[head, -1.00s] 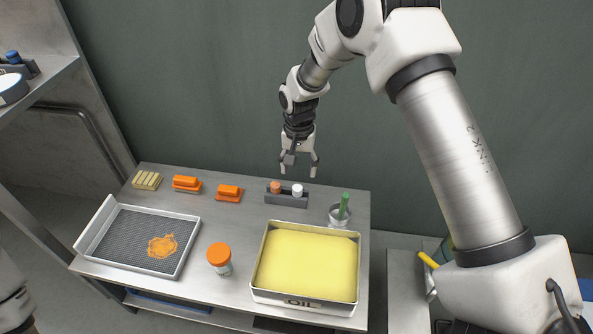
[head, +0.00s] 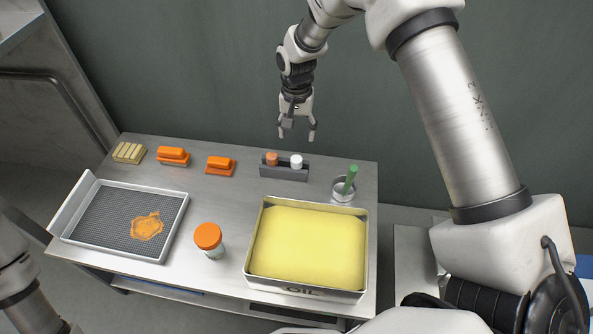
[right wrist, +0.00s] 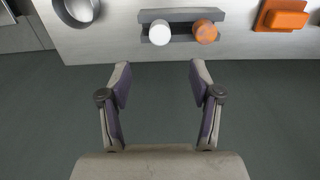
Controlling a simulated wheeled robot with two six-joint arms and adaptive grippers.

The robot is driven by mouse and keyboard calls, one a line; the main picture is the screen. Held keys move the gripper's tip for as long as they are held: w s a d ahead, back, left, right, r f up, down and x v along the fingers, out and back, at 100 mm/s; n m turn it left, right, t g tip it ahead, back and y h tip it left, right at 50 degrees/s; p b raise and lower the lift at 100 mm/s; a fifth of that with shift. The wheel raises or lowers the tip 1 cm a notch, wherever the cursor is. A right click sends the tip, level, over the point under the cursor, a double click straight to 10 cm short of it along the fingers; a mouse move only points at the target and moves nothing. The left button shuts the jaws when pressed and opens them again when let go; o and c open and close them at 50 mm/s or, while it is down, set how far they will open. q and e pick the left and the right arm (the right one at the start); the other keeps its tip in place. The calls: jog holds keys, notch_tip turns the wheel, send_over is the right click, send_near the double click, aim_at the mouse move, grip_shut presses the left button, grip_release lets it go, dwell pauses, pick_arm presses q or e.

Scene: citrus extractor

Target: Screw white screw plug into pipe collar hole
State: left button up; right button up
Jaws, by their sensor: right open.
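The white screw plug (head: 296,161) stands upright in a grey holder (head: 284,174) near the back edge of the table, beside an orange-brown plug (head: 272,159). The white plug also shows in the right wrist view (right wrist: 160,33), ahead of the fingers and slightly left of the orange-brown plug (right wrist: 205,32). My right gripper (head: 297,136) is open and empty, above and behind the holder, pointing down; its spread fingers also show in the right wrist view (right wrist: 160,75). I cannot make out a pipe collar hole. My left arm shows at the lower left, but its gripper does not.
An orange-lidded jar (head: 209,240), a mesh tray (head: 120,218) and orange blocks (head: 173,156) occupy the left. The table's middle is mostly clear.

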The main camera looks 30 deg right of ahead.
aim_at(296, 158)
jog(key=f+b, duration=0.2)
jog(key=f, duration=0.3)
jog(key=f+b, duration=0.2)
jog(key=f, duration=0.3)
jog(key=shift+s+a, duration=0.15)
jog(key=shift+s, duration=0.05)
jog(key=shift+f, duration=0.3)
jog(key=shift+r, duration=0.15)
grip_shut()
